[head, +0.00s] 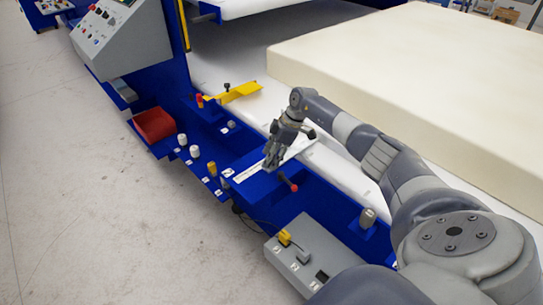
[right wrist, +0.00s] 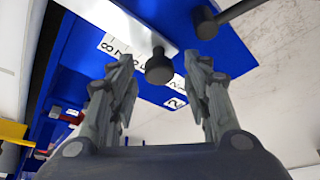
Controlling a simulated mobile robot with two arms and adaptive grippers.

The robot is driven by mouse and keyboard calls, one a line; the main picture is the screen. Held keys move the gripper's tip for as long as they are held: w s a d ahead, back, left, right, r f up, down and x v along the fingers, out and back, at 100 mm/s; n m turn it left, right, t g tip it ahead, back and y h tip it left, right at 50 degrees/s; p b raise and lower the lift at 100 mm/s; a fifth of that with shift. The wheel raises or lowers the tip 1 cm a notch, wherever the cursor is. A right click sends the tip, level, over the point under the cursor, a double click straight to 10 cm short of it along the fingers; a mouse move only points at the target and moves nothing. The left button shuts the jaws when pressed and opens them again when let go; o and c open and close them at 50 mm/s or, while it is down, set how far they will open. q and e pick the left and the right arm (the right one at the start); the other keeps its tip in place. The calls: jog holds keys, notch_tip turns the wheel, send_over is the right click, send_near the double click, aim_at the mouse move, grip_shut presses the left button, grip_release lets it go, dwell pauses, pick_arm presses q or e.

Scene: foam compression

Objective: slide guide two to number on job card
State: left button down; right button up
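My right gripper (head: 269,163) points down over a blue block with a pale number scale (head: 247,173) on the rail. In the right wrist view its two fingers are apart, with a dark round knob (right wrist: 159,70) showing between and just beyond the tips; I cannot tell whether they touch it. The knob stands by a pale plate (right wrist: 125,18) and a white strip with printed numbers (right wrist: 122,50). A small label reading 2 (right wrist: 175,103) is on the blue surface nearby. I cannot make out a job card. My left gripper is not in view.
A red-tipped lever (head: 288,182) sticks out beside the block. A yellow bar (head: 238,92), white knobs (head: 194,151) and a red bin (head: 154,124) are along the rail. A grey switch box (head: 305,255) is in front. A large foam block (head: 420,65) lies behind.

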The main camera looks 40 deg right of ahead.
jog(key=v, duration=1.2)
dwell(0.3)
